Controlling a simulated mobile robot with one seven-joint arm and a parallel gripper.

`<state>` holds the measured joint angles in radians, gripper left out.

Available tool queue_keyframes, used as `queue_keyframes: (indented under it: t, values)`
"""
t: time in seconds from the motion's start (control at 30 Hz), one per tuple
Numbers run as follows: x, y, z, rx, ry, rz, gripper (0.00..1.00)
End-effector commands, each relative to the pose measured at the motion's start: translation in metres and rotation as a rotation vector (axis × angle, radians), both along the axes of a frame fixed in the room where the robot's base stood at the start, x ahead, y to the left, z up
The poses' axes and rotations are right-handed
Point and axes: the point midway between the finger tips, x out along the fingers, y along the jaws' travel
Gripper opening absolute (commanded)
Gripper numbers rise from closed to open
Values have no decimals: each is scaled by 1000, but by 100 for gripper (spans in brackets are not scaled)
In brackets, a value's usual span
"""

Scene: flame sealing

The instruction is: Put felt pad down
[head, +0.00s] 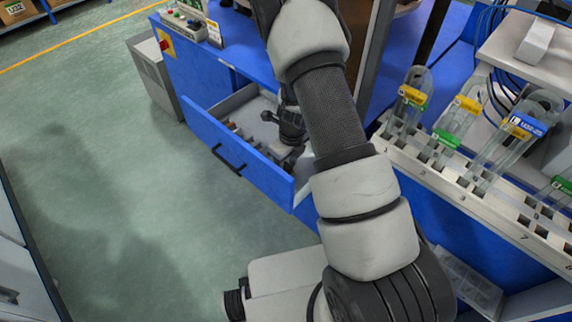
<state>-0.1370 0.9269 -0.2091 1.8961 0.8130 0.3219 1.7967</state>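My gripper (287,124) is small, dark and partly behind my arm in the head view. It is over or inside the open drawer (222,141), towards the drawer's right side. Whether its fingers are open, shut or shut on something cannot be made out. I cannot pick out a felt pad. It may be hidden by my gripper or arm, or too small to tell among the drawer's contents.
The blue drawer sticks out from the blue workbench (240,48). A control box (186,22) stands on the bench top. A numbered white rack (455,185) with several tagged clear pieces stands at right. A grey bin (150,75) stands left of the bench. Green floor at left is clear.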

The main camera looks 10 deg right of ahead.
Motion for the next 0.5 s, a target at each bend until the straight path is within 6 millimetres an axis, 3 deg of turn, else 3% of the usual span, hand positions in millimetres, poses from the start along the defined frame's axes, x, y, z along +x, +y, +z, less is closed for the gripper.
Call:
queue_keyframes:
  t: [0.27, 0.5]
  values:
    - [0, 0, -6, 0, 0, 0, 45]
    - [-4, -2, 47, 0, -4, 2, 45]
